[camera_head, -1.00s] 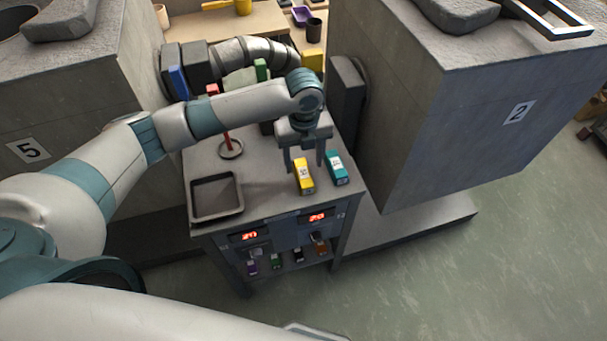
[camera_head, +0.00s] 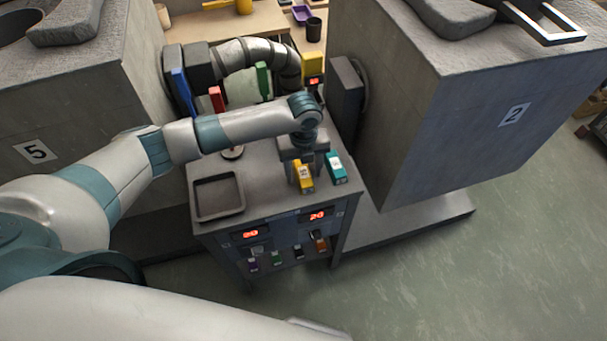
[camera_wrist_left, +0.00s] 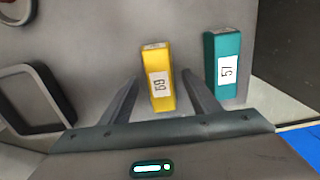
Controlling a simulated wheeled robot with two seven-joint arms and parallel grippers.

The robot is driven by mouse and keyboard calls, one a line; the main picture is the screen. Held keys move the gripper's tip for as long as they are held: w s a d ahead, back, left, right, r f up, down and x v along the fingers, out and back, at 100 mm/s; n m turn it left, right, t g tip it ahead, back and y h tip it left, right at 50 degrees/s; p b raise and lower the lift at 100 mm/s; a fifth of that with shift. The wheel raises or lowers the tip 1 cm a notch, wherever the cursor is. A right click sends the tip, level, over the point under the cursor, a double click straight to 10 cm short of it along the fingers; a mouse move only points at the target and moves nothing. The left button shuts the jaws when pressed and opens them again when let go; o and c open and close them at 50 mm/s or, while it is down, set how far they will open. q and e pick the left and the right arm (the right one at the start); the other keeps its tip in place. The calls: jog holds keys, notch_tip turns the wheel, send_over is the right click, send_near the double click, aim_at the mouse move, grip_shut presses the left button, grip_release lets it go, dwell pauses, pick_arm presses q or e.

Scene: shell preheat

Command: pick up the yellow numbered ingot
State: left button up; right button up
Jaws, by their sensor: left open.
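The yellow numbered ingot (camera_head: 304,178) lies on the grey metal table near its right front part. In the left wrist view the yellow ingot (camera_wrist_left: 157,78) has a white label and its near end lies between my two open fingers. My left gripper (camera_head: 304,172) is open and low above the table, at the yellow ingot, and its fingers (camera_wrist_left: 160,95) stand on either side of it with gaps. A teal ingot (camera_head: 336,168) with a white label lies just right of the yellow one; it also shows in the left wrist view (camera_wrist_left: 223,68). My right gripper is not seen.
A dark square tray (camera_head: 218,196) sits at the table's left front. Large grey blocks marked 5 (camera_head: 37,151) and 2 (camera_head: 514,115) flank the table. The table front has two red displays (camera_head: 317,216) and several coloured switches.

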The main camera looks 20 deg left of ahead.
aim_at(304, 174)
pick_arm(q)
grip_shut()
jog(key=shift+w+r, duration=0.1)
jog(key=shift+r+b, duration=0.35)
jog(key=shift+r, duration=0.1)
jog(key=r, duration=0.1)
jog(key=r+b, duration=0.1)
jog(key=r, duration=0.1)
jog(key=shift+s+d, duration=0.15)
jog(key=shift+s, duration=0.05)
jog(key=s+d+r+b, duration=0.3)
jog(key=s+d+r, duration=0.2)
jog(key=s, duration=0.5)
notch_tip(304, 174, up, 2)
